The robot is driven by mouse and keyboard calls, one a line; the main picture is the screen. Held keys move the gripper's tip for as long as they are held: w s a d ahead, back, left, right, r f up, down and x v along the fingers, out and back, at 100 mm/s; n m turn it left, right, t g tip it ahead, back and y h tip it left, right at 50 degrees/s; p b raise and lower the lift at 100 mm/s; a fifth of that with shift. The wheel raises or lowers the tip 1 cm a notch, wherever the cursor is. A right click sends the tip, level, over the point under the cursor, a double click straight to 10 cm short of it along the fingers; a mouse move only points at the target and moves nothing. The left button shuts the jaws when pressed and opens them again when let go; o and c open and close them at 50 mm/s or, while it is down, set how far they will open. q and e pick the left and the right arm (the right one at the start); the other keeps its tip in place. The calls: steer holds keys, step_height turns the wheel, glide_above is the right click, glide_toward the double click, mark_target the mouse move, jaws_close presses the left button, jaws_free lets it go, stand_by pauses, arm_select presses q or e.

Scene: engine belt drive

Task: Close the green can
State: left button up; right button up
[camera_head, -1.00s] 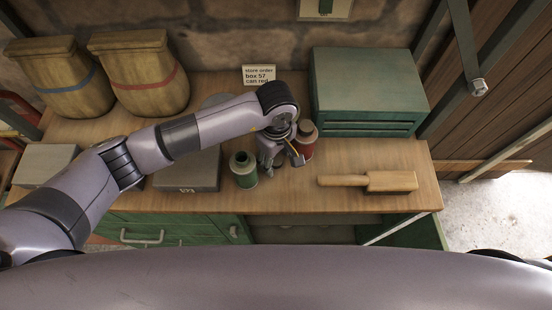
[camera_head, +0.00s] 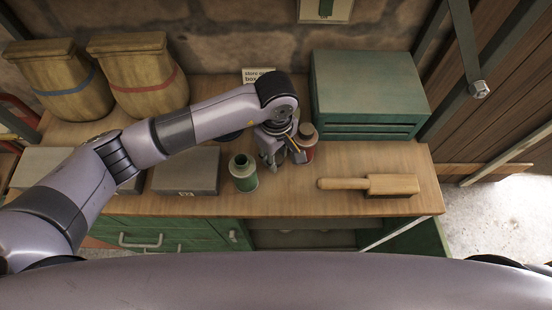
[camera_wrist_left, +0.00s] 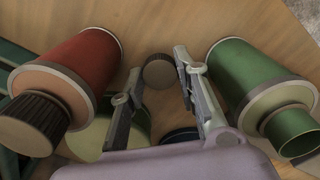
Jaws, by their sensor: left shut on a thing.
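The green can (camera_head: 243,173) stands upright on the workbench, its neck bare and open. In the left wrist view the green can (camera_wrist_left: 238,72) is at the right, beside my fingers and apart from the cap. My left gripper (camera_head: 282,160) is between the green can and the red can. In the left wrist view my left gripper (camera_wrist_left: 160,75) is shut on a small dark round cap (camera_wrist_left: 159,72). The cap is hidden in the head view. My right gripper is not in view.
A red can (camera_head: 307,140) with a dark ribbed cap (camera_wrist_left: 33,122) stands close to the right of my gripper. A wooden brush or mallet (camera_head: 390,184), a green chest (camera_head: 368,90), a grey box (camera_head: 187,170) and two sacks (camera_head: 145,75) are around. Bench is clear in front.

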arm_select(q)
step_height(320, 180, up, 17)
steer(key=b, duration=0.4)
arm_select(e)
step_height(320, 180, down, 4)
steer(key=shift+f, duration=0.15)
arm_select(q)
steer(key=shift+r, duration=0.1)
steer(key=s+a+f+m, duration=0.2)
steer(key=a+f+m, duration=0.1)
steer(key=a, duration=0.6)
steer(key=s+a+f+m, duration=0.2)
steer(key=a+f+m, duration=0.2)
steer(key=a, duration=0.6)
steer(key=shift+f+m, duration=0.2)
steer(key=shift+m, duration=0.8)
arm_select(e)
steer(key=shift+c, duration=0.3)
